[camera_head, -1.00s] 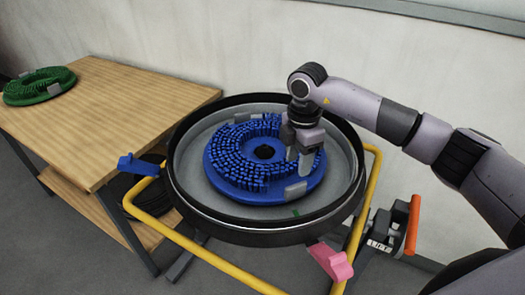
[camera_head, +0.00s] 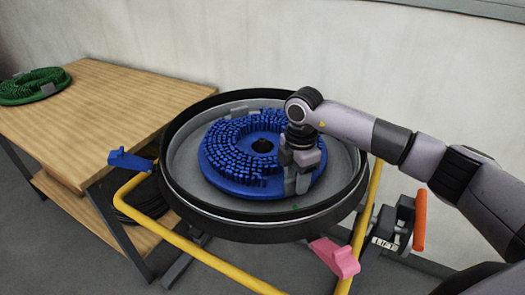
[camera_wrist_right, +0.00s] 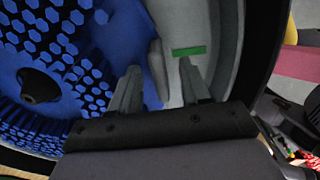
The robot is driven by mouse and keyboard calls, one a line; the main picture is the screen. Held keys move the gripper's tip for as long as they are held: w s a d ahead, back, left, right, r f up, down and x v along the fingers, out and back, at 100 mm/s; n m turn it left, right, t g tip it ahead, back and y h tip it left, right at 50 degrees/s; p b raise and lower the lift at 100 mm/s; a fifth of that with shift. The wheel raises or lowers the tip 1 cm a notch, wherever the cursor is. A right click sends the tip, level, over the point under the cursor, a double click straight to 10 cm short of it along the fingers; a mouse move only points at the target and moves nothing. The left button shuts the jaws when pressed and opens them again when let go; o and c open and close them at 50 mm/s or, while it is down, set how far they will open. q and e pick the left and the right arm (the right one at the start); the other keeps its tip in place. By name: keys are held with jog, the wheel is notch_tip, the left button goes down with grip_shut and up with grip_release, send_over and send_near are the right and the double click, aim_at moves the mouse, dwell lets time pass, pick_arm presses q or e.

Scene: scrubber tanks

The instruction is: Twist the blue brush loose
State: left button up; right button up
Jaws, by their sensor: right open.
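The blue brush (camera_head: 225,170) is a round disc of blue bristles with a dark centre hole, lying inside the round black-rimmed housing (camera_head: 177,187). My right gripper (camera_head: 298,186) is at the brush's front right edge, fingers pointing down. In the right wrist view the gripper (camera_wrist_right: 158,72) is open, with an upright grey tab (camera_wrist_right: 157,68) on the brush's edge between its fingers. The fingers look apart from the tab. In that view the blue bristles (camera_wrist_right: 62,45) fill the left side. My left gripper is not in view.
A green brush (camera_head: 30,88) lies on the wooden table (camera_head: 125,110) at left. A yellow frame (camera_head: 215,264) surrounds the housing, with a blue lever (camera_head: 130,160) and a pink lever (camera_head: 336,257). A green mark (camera_wrist_right: 189,50) lies beyond the tab. An orange handle (camera_head: 420,221) stands at right.

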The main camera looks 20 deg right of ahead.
grip_shut()
jog(key=shift+w+r, duration=0.2)
jog(key=shift+r, duration=0.15)
jog(key=shift+w+d+f+n, duration=0.15)
jog(key=shift+d+n, duration=0.3)
jog(key=shift+d, duration=0.3)
jog(key=shift+d+f+n, duration=0.1)
jog(key=shift+d+n, duration=0.35)
jog(key=shift+d, duration=0.25)
jog(key=shift+w+d+n+b, duration=0.25)
jog(key=shift+d+n+b, duration=0.15)
jog(key=shift+d, duration=0.25)
jog(key=shift+w+d+n+b, duration=0.2)
jog(key=shift+d+n+b, duration=0.05)
jog(key=shift+d+n, duration=0.3)
jog(key=shift+d, duration=0.1)
jog(key=shift+d, duration=0.1)
